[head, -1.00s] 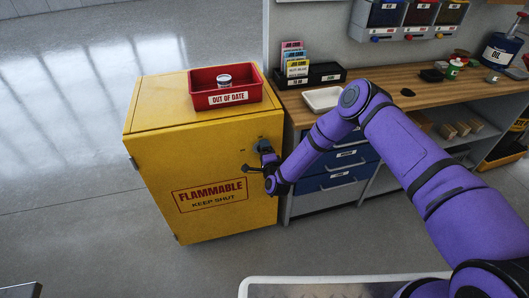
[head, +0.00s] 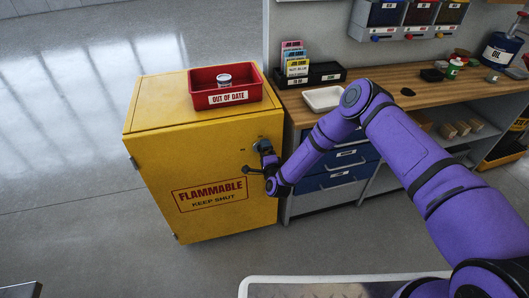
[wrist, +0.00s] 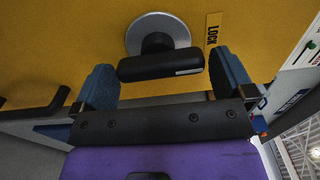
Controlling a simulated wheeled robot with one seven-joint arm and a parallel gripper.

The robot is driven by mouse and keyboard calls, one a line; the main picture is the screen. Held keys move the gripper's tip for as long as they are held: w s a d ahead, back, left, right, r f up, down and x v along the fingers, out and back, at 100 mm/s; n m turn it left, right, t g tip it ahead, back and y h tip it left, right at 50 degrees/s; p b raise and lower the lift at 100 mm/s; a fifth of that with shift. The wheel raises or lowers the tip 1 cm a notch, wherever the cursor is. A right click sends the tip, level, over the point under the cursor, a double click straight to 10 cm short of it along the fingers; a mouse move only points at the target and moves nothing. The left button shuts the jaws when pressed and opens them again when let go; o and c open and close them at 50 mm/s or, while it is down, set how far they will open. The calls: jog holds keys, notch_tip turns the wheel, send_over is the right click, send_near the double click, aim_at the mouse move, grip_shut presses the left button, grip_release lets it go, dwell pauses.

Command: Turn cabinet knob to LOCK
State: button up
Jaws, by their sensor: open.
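The yellow cabinet (head: 215,165) stands left of my arm, marked FLAMMABLE KEEP SHUT. Its knob is a grey disc with a dark bar grip (wrist: 160,67). In the wrist view the bar lies crosswise, with a pale mark at its right end. A yellow LOCK label (wrist: 213,32) is on the door just right of the disc. My gripper (wrist: 163,70) is open, with a blue finger beyond each end of the bar. Contact cannot be told. In the head view my gripper (head: 264,155) is at the upper right of the door and largely hides the knob.
A black door handle (head: 252,170) sticks out just below left of the gripper; it shows at left in the wrist view (wrist: 35,112). A red OUT OF DATE bin (head: 227,97) holding a can stands on the cabinet. A workbench with blue drawers (head: 335,178) adjoins at right.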

jog(key=v, duration=1)
jog(key=shift+w+r, duration=0.1)
jog(key=shift+r, duration=0.05)
